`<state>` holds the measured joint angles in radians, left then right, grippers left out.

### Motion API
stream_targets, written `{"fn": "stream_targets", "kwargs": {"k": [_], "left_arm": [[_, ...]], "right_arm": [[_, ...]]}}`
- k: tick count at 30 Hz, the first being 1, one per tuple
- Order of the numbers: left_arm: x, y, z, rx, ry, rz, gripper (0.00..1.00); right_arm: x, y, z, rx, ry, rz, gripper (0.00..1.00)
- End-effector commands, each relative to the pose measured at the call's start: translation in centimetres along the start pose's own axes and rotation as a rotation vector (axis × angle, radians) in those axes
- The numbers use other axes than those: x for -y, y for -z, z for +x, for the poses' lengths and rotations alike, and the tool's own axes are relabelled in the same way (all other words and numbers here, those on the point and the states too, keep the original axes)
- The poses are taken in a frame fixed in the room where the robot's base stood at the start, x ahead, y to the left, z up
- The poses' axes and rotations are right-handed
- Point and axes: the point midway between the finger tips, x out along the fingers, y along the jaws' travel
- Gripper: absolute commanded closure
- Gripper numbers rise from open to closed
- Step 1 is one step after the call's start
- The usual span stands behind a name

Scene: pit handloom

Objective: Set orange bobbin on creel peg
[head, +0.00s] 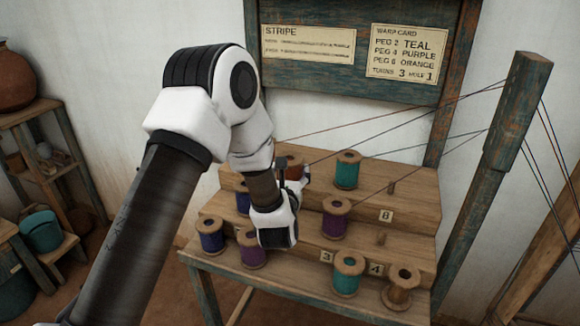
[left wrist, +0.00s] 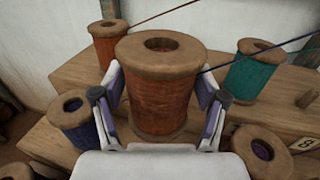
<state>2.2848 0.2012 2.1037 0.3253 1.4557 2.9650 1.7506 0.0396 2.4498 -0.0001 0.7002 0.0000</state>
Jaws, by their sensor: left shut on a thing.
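An orange bobbin (left wrist: 158,92) with wooden ends stands upright between my left gripper's fingers (left wrist: 160,105) in the left wrist view, shut on its sides. Whether its base touches the creel is unclear. A second reddish-orange bobbin (left wrist: 108,42) stands behind it to the left. In the head view my left gripper (head: 292,182) is over the left part of the stepped creel (head: 300,270). A partly hidden orange bobbin (head: 290,165) shows there; I cannot tell which of the two it is. Bare pegs stand on the top step (head: 391,187) and middle step (head: 381,238).
A teal bobbin (head: 347,170), a blue bobbin (head: 242,198) and a purple bobbin (head: 335,218) are near the gripper. More bobbins line the lowest step. Threads run to a post (head: 512,130) at right. A warp card (head: 404,53) reads peg 6 orange.

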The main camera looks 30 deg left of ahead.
Motion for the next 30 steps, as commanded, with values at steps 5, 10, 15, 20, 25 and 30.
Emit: {"fn": "stream_targets", "kwargs": {"k": [5, 10, 15, 20, 25, 30], "left_arm": [[0.0, 0.0, -0.1, -0.005, 0.000, 0.003, 0.66], [0.0, 1.0, -0.1, -0.005, 0.000, 0.003, 0.66], [0.0, 2.4, -0.1, -0.005, 0.000, 0.003, 0.66], [0.0, 3.7, -0.1, -0.004, 0.000, 0.002, 0.66], [0.0, 5.1, -0.1, -0.006, 0.000, 0.003, 0.66], [0.0, 6.7, -0.1, -0.004, 0.000, 0.002, 0.66]], "right_arm": [[0.0, -0.1, -0.5, 0.002, 0.000, 0.001, 0.60], [0.0, -0.1, 0.0, 0.002, 0.000, 0.001, 0.60], [0.0, -0.1, 0.6, 0.001, 0.000, 0.000, 0.60], [0.0, -0.1, 1.0, 0.001, 0.000, 0.000, 0.60], [0.0, -0.1, 1.6, 0.001, 0.000, 0.000, 0.60], [0.0, -0.1, 3.4, 0.001, 0.000, 0.000, 0.60]]}}
